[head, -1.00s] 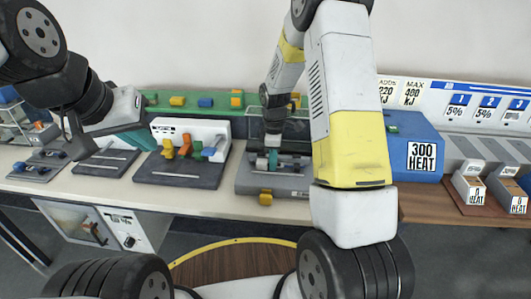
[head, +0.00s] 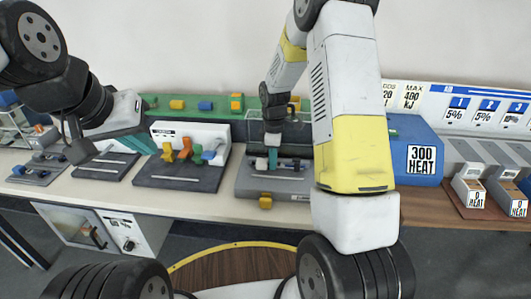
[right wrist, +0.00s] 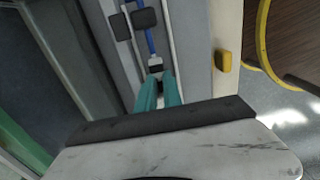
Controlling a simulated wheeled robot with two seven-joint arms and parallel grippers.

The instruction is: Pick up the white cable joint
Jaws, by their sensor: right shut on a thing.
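A grey fixture (head: 243,183) stands on the bench in the middle, with a light bar along its front. My right gripper (head: 273,158) is down at this fixture, its teal fingers pointing downward. In the right wrist view, the right fingers (right wrist: 158,82) are close together on a small white and dark piece (right wrist: 155,68), which seems to be the white cable joint; the fingers hide much of it. A blue cable (right wrist: 150,40) runs away from it along the fixture. My left gripper (head: 140,140) hangs at the left above the bench; its opening is unclear.
A dark board (head: 180,177) with a white panel and yellow, orange and blue-grey parts stands left of the fixture. A blue box marked 300 HEAT (head: 408,160) stands to the right. A green rail with small blocks (head: 205,106) runs behind. Dark clamp blocks (right wrist: 120,27) lie beside the cable.

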